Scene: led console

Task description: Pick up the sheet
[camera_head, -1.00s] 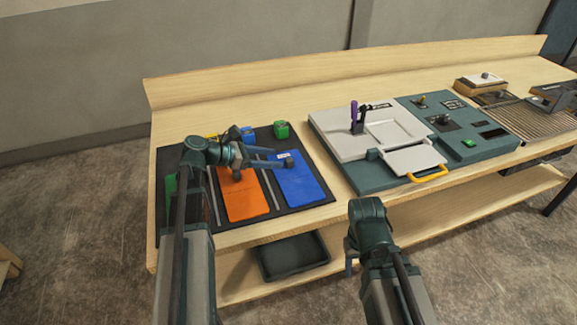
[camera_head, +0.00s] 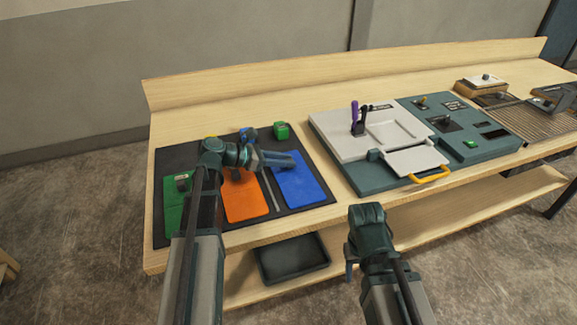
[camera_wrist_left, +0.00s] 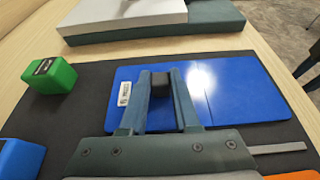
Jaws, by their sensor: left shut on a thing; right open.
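A blue sheet (camera_head: 303,187) lies flat at the right of a black mat, next to an orange sheet (camera_head: 243,203) and a green sheet (camera_head: 174,212). My right gripper (camera_head: 350,268) is open and empty in front of the bench.
Green (camera_head: 281,130) and blue (camera_head: 249,134) blocks stand along the back of the black mat (camera_head: 318,208). A grey and teal console (camera_head: 345,128) with a yellow handle (camera_head: 430,174) is to the right. A dark tray (camera_head: 292,258) sits on the lower shelf.

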